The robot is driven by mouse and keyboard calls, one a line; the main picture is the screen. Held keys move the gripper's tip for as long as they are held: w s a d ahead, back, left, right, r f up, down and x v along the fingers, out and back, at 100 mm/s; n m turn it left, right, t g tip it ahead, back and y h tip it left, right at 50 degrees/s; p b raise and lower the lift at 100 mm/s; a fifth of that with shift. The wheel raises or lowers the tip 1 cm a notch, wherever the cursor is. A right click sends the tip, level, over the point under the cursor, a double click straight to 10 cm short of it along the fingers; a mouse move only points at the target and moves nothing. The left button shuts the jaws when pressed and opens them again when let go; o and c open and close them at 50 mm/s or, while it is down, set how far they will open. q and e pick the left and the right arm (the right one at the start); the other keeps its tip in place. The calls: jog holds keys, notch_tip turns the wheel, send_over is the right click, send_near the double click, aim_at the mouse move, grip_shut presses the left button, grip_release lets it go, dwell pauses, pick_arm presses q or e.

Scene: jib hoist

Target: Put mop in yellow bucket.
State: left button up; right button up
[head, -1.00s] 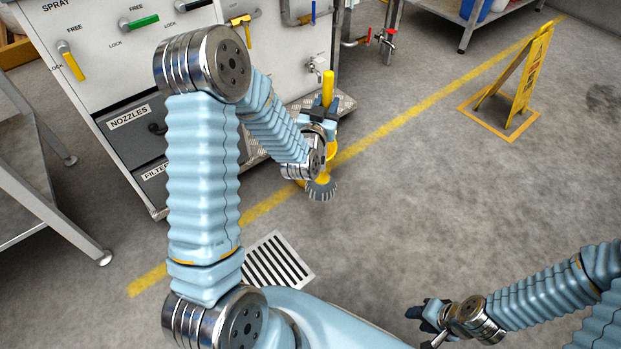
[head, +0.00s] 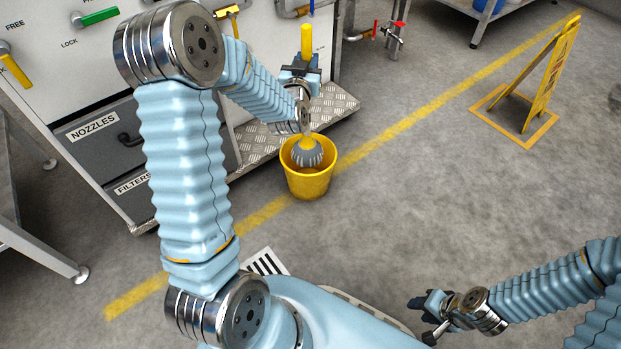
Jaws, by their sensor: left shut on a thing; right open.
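The mop has a yellow handle (head: 307,42) and a grey fringed head (head: 308,158). My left gripper (head: 301,76) is shut on the mop's handle, holding it nearly upright with the head down. The yellow bucket (head: 310,187) stands on the floor in front of the cabinet's metal step. The mop head shows within the outline of the bucket's opening; I cannot tell how far below the rim it is. My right gripper (head: 424,314) is open and empty at lower right, well away from the bucket.
The white panel cabinet (head: 85,70) and its treadplate step (head: 335,103) are behind the bucket. A metal table (head: 45,245) stands at left. A yellow floor sign (head: 540,85) stands at upper right.

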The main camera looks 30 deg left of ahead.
pick_arm(q)
notch_tip(320, 180, down, 17)
jog(key=w+b, duration=0.1)
jog(key=b, duration=0.3)
jog(key=shift+a+f, duration=0.15)
jog(key=shift+f, duration=0.05)
jog(key=shift+f, duration=0.15)
jog(key=o, duration=1)
jog(key=shift+o, duration=0.2)
